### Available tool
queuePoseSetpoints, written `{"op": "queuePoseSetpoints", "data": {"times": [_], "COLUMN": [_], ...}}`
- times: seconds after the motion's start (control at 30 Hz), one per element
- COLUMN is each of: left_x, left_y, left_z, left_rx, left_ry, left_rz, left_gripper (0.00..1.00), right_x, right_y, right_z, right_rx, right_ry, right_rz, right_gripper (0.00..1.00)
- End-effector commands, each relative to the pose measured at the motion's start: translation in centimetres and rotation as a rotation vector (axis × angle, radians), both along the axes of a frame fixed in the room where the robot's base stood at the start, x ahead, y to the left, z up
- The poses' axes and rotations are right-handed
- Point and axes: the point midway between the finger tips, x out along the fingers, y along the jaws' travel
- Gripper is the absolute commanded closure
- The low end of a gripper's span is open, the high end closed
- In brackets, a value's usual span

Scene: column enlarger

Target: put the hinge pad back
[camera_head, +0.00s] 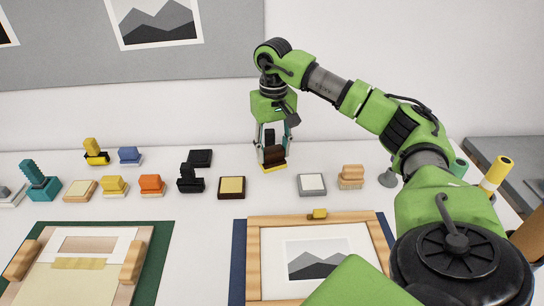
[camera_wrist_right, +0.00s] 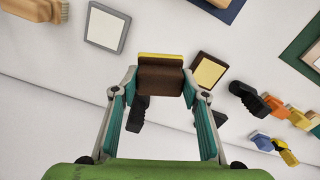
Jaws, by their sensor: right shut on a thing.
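My right gripper (camera_head: 272,150) is shut on a dark brown block with a yellow layer along one side, which I take for the hinge pad (camera_head: 273,164). It is held with the yellow side down, and it looks clear of the table. In the right wrist view the fingers (camera_wrist_right: 160,88) clasp the pad (camera_wrist_right: 160,78) at its two ends, and its yellow edge faces away from the gripper. A similar dark brown frame with a pale yellow face (camera_head: 232,187) lies on the table, lower left of the gripper. My left gripper is not in view.
A grey-framed white pad (camera_head: 312,185) and a wooden brush (camera_head: 351,177) stand to the right. A wooden frame with a picture (camera_head: 253,262) lies in front. White table shows below the gripper.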

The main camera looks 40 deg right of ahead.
Motion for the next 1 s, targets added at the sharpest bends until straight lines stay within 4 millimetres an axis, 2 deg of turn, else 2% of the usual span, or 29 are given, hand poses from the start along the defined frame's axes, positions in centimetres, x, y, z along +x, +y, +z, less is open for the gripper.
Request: {"op": "queuePoseSetpoints", "data": {"times": [0.03,0.13,0.7,1.0], "left_x": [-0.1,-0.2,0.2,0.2], "left_y": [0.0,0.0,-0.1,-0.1], "left_z": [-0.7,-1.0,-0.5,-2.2], "left_rx": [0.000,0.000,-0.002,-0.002], "left_ry": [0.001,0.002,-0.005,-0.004], "left_rz": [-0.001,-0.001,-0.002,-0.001], "left_gripper": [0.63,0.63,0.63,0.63], "right_x": [0.0,0.0,-0.1,-0.1], "right_y": [0.0,0.0,0.0,0.1], "right_z": [-1.2,-2.0,-2.0,-4.6], "right_rx": [0.000,0.000,0.002,0.002], "right_ry": [0.002,0.000,-0.001,0.000], "right_rz": [0.000,0.001,0.000,0.001], "right_gripper": [0.90,0.90,0.90,0.90]}}
